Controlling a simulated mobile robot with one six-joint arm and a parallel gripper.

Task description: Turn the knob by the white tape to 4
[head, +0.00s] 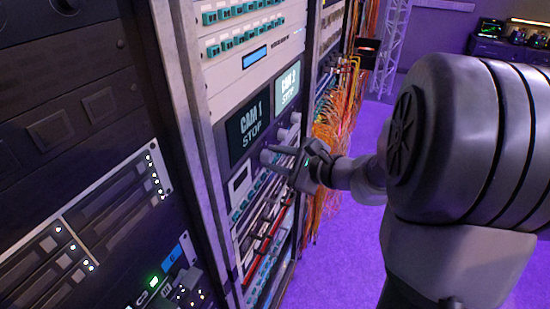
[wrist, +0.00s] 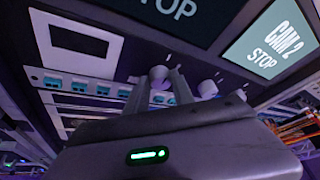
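Small pale round knobs sit in a row on the dark rack panel below the CAM 1 and CAM 2 screens. The left knob (head: 265,156) is at my fingertips, and it also shows in the wrist view (wrist: 158,73). My gripper (head: 271,158) is open, with one finger to each side of this knob; I cannot tell whether they touch it. Another knob (wrist: 207,88) is right of my right finger in the wrist view. I cannot make out white tape or scale numbers, and the knob's pointer is not readable.
The CAM 1 screen (head: 248,131) reads STOP, as does the CAM 2 screen (head: 288,88). A white-framed panel (wrist: 79,46) is left of the knob. Teal-fronted connectors and cables lie below. Orange cables (head: 338,125) hang to the right. Purple floor is clear beyond.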

